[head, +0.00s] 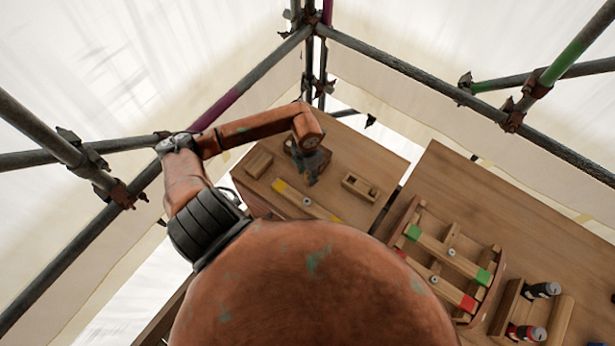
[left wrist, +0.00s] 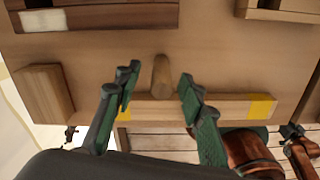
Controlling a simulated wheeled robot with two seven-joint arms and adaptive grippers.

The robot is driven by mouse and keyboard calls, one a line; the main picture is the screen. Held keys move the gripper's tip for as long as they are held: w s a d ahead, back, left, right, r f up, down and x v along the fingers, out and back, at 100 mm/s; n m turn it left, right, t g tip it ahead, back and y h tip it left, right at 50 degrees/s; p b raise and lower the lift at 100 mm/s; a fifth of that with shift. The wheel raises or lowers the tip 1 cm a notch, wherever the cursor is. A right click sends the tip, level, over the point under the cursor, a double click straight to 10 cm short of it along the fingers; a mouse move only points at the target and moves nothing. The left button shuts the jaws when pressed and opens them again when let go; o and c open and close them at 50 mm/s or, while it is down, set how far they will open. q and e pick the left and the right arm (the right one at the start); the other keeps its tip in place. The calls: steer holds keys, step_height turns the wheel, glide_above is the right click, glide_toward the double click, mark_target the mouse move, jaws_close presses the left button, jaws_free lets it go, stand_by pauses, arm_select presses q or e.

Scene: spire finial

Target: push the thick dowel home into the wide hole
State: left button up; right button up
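A thick wooden dowel (left wrist: 161,76) shows in the left wrist view between the fingers of my left gripper (left wrist: 156,84). The fingers are open, with a gap on each side of the dowel. The dowel's lower end meets a wooden beam (left wrist: 212,107) with yellow marks near its ends. I cannot tell whether the dowel sits in a hole, and no wide hole shows clearly. In the head view my left gripper (head: 311,172) is over the left table, beside the yellow-marked beam (head: 322,212). My right gripper is not in view.
A wooden block (head: 258,162) and a small wooden holder (head: 360,187) flank the gripper on the left table (head: 350,145). The right table (head: 455,175) bears a curved tray (head: 399,222) with green- and red-marked beams. Scaffold poles (head: 420,75) surround the place.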

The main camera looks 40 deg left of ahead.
arm_select(q)
steer(key=shift+f, duration=0.45)
jaws_close()
steer(key=shift+r, duration=0.15)
